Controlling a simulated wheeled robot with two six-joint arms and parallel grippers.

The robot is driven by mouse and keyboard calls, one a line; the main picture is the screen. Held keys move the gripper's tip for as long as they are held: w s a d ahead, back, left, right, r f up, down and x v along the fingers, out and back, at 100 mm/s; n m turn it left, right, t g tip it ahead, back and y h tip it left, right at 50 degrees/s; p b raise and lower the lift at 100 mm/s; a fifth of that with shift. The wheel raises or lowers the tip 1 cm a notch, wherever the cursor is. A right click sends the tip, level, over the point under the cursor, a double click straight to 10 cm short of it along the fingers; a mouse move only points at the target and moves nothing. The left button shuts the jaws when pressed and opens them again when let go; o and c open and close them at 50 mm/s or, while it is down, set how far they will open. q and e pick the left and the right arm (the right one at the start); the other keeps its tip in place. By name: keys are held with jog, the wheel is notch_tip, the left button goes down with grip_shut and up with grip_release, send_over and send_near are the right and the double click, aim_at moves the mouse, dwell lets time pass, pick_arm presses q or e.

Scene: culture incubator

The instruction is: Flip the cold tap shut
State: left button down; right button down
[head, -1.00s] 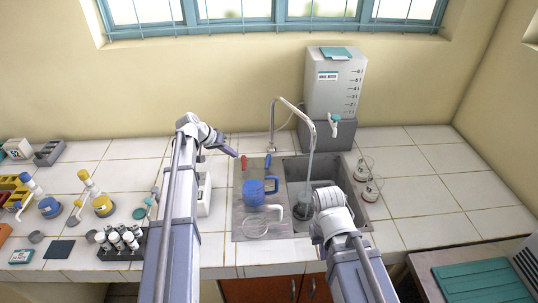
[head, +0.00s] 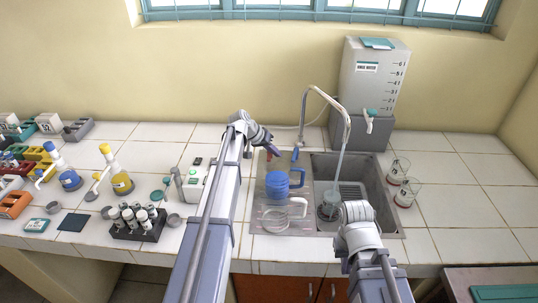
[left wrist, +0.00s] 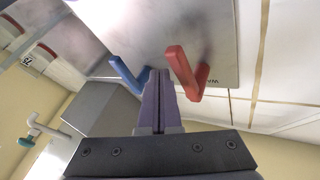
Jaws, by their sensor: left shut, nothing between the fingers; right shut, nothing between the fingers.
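The cold tap's blue lever (head: 294,155) stands at the back of the sink's metal deck; it also shows in the left wrist view (left wrist: 128,77), tilted. The red lever (left wrist: 186,72) is beside it. My left gripper (head: 269,150) is shut and empty above the deck's back edge. In the left wrist view its fingertips (left wrist: 158,75) lie between the two levers; contact with the blue one is unclear. A clear stream (head: 337,165) hangs from the spout (head: 320,92) into the basin. My right gripper (head: 356,211) is over the basin's front edge, its fingers hidden.
A tube rack (head: 138,224) and bottles are at left.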

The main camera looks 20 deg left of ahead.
aim_at(293, 157)
pick_arm(q)
jog(key=shift+d+r, duration=0.15)
jog(key=shift+d, duration=1.7)
jog(key=shift+d, duration=0.1)
jog(key=shift+s+d+n+t+y, duration=0.15)
jog(key=shift+d+n+t+y, duration=0.15)
jog(key=shift+d+n, duration=0.55)
jog(key=shift+d, duration=0.25)
jog(key=shift+w+a, duration=0.45)
jog(key=shift+a, duration=0.15)
jog(key=shift+a, duration=0.15)
